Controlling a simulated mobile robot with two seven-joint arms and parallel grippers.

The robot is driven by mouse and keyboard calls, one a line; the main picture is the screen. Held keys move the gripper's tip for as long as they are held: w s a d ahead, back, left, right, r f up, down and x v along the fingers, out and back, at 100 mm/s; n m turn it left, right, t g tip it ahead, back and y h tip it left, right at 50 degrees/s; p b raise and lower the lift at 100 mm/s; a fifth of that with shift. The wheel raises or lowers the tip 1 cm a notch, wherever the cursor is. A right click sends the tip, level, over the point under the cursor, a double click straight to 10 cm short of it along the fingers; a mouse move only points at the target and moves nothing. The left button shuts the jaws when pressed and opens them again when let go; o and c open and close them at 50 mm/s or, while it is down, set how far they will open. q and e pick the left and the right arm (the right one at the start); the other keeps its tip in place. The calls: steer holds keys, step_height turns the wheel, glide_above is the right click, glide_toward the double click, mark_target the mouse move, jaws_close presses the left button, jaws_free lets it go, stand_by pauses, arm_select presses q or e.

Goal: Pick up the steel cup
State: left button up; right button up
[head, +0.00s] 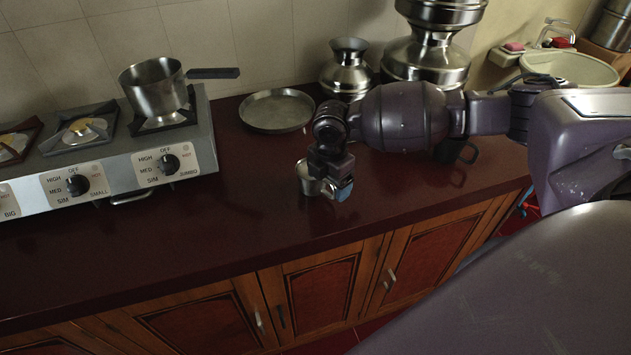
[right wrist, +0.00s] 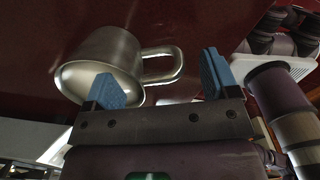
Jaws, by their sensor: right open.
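The steel cup (head: 308,180) stands on the dark red counter, partly hidden by my right gripper (head: 334,184) in the head view. In the right wrist view the cup (right wrist: 122,50) shows its body at left and its loop handle (right wrist: 178,62) pointing right. My right gripper (right wrist: 162,82) is open, with blue pads wide apart. The handle appears in the gap between the pads, and the left pad overlaps the cup's body in the picture. I cannot tell whether a pad touches the cup. My left gripper is not in view.
A stove (head: 130,186) with a steel saucepan (head: 153,92) stands at left. A round metal plate (head: 276,111) lies behind the cup. Steel pots (head: 347,70) and a sink (head: 570,68) are at the back right. The counter front (head: 200,240) is clear.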

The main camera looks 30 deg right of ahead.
step_height(320, 180, down, 3)
steer(key=shift+r, duration=0.1)
steer(key=c, duration=1.1)
steer(key=shift+c, duration=0.2)
step_height(320, 180, up, 19)
steer(key=shift+p, duration=1)
steer(key=shift+r, duration=0.55)
